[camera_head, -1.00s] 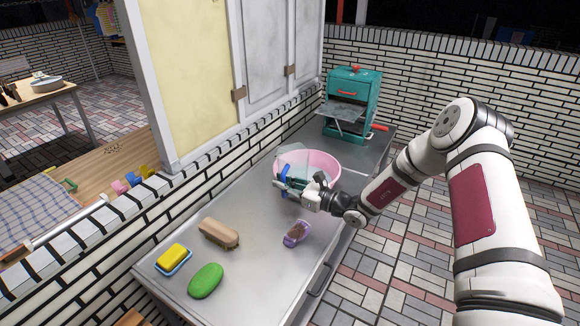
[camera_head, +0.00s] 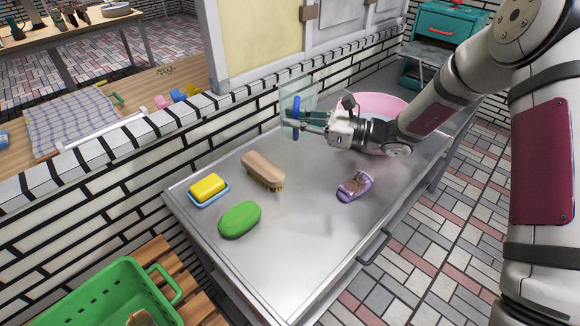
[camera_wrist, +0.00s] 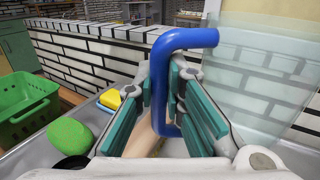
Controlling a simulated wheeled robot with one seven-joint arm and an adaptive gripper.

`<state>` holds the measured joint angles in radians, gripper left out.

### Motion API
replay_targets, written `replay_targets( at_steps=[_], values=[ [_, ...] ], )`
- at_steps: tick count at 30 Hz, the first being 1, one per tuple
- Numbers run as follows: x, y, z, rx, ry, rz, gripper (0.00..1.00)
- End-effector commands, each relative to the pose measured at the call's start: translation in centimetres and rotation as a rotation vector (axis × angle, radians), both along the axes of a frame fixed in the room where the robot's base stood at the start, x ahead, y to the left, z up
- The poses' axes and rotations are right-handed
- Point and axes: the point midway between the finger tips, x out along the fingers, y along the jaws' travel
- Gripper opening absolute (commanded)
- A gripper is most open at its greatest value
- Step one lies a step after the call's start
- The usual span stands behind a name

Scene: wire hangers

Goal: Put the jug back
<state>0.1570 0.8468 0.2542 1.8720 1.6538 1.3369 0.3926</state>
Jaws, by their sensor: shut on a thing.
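The jug (camera_head: 311,97) is a clear, pale see-through vessel with a blue handle (camera_head: 296,118). My gripper (camera_head: 304,120) is shut on the blue handle and holds the jug above the metal table, left of the pink basin. In the wrist view the blue handle (camera_wrist: 158,85) passes between my teal finger pads, and the clear jug wall (camera_wrist: 262,75) fills the right side. The jug's lower part is hard to make out. The pink basin (camera_head: 375,103) is partly hidden behind my wrist.
On the metal table (camera_head: 290,235) lie a brush (camera_head: 262,167), a yellow sponge in a blue dish (camera_head: 207,188), a green sponge (camera_head: 240,219) and a purple item (camera_head: 355,186). A brick ledge (camera_head: 255,93) runs behind. A green crate (camera_head: 110,290) stands lower left; a wooden counter with checked cloth (camera_head: 75,120) lies beyond.

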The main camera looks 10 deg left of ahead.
Motion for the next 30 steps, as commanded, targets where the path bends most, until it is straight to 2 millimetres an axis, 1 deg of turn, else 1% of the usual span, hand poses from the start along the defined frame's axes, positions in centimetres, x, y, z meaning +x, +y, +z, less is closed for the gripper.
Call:
replay_targets(
  at_steps=[1,3,8,11,15,18,25,30],
  values=[
    [-0.1,0.5,-0.4,-0.003,-0.002,0.022,0.0],
    [-0.5,1.0,-0.4,-0.005,0.001,0.046,0.0],
    [-1.1,1.5,-0.5,-0.007,0.008,0.075,0.0],
    [-1.2,1.6,-1.7,-0.008,0.012,0.08,0.0],
    [-1.2,1.6,-4.3,-0.007,0.012,0.081,0.0],
    [-1.2,1.6,-5.7,-0.007,0.01,0.081,0.0],
    [-1.2,1.6,-7.3,-0.008,0.01,0.079,0.0],
    [-1.2,1.7,-9.7,-0.006,0.01,0.08,0.0]
  ],
)
